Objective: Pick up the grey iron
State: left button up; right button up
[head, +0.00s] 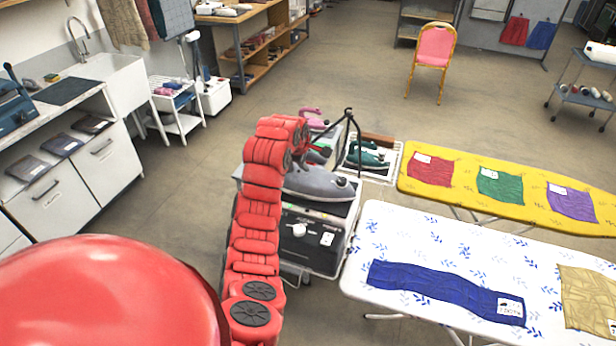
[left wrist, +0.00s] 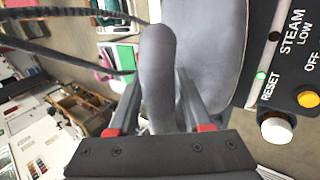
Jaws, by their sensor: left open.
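The grey iron (head: 318,184) rests on top of a dark steam station (head: 312,240) in the head view, close to the end of my red left arm. In the left wrist view the iron's grey handle (left wrist: 158,45) stands between the two fingers of my left gripper (left wrist: 158,78), with its grey body (left wrist: 215,35) behind. The fingers are apart, one on each side of the handle. Whether either finger touches it I cannot tell. In the head view the fingers are mostly hidden by my wrist. My right gripper is not in view.
A green iron (head: 366,157) and a pink one (head: 311,113) stand behind the station. A dark hose stand (head: 349,125) rises beside the grey iron. A blue-patterned ironing board (head: 400,240) and a yellow one (head: 480,201) lie to the right. The station's control panel (left wrist: 285,75) is close.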

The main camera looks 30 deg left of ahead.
pick_arm(q)
grip_shut()
dwell(0.4)
